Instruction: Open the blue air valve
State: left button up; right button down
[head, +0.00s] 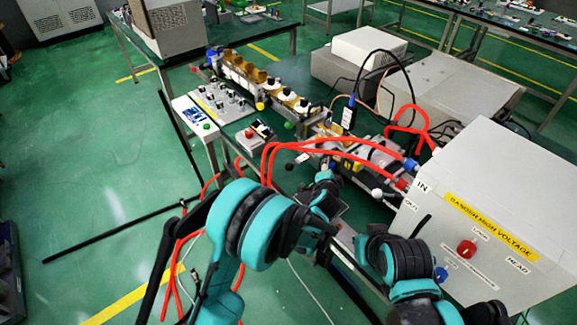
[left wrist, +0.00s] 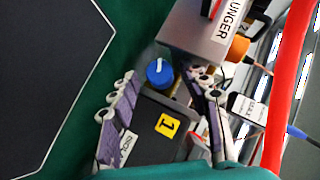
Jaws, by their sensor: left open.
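In the left wrist view a round blue knob (left wrist: 160,73) with a white stripe on top stands on a dark block beside a yellow label. It looks like the blue air valve. My left gripper (left wrist: 166,80) is open, with one finger on each side of the knob; I cannot tell whether either touches it. In the head view my left gripper (head: 326,196) is above the bench, and the knob is not clearly visible there. My right arm's teal links are at the lower right, but its gripper cannot be made out.
A grey box (head: 500,210) marked danger high voltage stands at the right, with a red knob (head: 466,248) and a blue knob (head: 440,274). Red hoses (head: 330,146) cross the bench close to my left arm. A grey plunger block (left wrist: 210,30) stands close beside the fingers.

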pick_arm(q)
jog(key=m+t+b, duration=0.1)
jog(key=f+m+t+b, duration=0.1)
jog(key=shift+s+d+t+y+b, duration=0.1)
jog(key=shift+t+y+b, duration=0.2)
jog(key=shift+t+b, duration=0.1)
jog(key=shift+s+r, duration=0.2)
jog(key=shift+s, duration=0.1)
jog(key=p+v, duration=0.2)
jog(key=v, duration=0.5)
jog(key=shift+s+r, duration=0.1)
jog(key=shift+r, duration=0.05)
jog(key=s+a+r+n+g+y+p, duration=0.2)
jog(key=a+r+n, duration=0.3)
jog(key=a, duration=0.7)
jog(key=s+a+r+n+g+y+p, duration=0.2)
jog(key=s+a+r+n+g+p, duration=0.1)
jog(key=a+r, duration=0.7)
jog(key=shift+s+a+n, duration=0.45)
jog(key=shift+a+n, duration=0.65)
jog(key=shift+a, duration=0.35)
